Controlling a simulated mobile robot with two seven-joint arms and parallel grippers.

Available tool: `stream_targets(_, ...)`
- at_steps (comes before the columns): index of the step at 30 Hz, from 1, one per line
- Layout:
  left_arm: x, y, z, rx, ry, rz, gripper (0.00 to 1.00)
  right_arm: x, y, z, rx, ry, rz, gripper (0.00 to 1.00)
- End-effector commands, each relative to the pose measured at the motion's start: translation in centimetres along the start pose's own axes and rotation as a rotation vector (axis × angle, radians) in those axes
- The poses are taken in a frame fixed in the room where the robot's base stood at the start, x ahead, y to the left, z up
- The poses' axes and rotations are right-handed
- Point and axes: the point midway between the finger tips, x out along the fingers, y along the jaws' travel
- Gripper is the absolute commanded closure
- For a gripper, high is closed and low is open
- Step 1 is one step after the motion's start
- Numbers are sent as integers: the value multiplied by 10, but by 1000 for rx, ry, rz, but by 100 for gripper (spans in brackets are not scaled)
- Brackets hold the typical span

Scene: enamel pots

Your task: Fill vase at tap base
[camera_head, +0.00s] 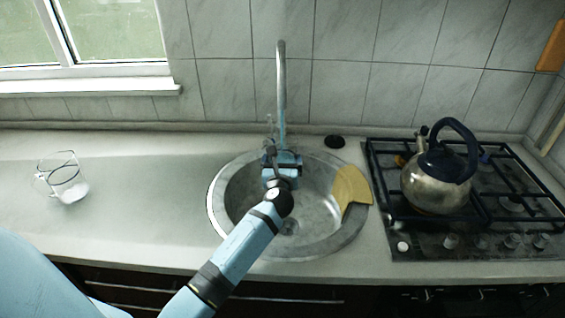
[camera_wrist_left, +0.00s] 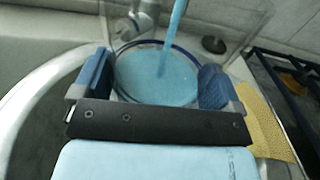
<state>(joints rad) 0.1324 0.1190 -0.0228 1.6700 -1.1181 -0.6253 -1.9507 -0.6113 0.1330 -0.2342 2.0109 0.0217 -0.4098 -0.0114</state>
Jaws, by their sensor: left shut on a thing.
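My left gripper (camera_head: 281,160) is over the sink under the tap (camera_head: 281,85). In the left wrist view its fingers (camera_wrist_left: 152,84) are shut on a clear vase (camera_wrist_left: 120,93), one finger on each side. A blue stream of water (camera_head: 282,125) runs down from the tap. In the wrist view the stream (camera_wrist_left: 173,38) falls into the vase, and a round blue water surface shows inside it. In the head view the vase is mostly hidden by my gripper and hard to make out. My right gripper is not in view.
The round metal sink (camera_head: 225,232) has a yellow cloth (camera_head: 351,187) over its right rim. A clear glass jug (camera_head: 66,182) stands on the left counter. A kettle (camera_head: 432,187) stands on the gas hob at right. A black plug (camera_head: 334,141) lies behind the sink. The left counter has free room.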

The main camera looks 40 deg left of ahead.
Motion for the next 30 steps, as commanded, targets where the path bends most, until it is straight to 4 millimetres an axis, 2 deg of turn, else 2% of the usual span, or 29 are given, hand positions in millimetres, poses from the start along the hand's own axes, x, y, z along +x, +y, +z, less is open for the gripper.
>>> stream_targets(14, -3, 0, 3, 0, -3, -1, 52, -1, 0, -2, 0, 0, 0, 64)
stream_targets(17, -17, -1, 4, -1, -2, -1, 52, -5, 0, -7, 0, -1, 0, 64)
stream_targets(25, -73, -4, 4, -1, -1, -2, 52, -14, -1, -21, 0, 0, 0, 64)
stream_targets(30, -92, -5, 3, -2, -3, 0, 52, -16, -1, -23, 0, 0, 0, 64)
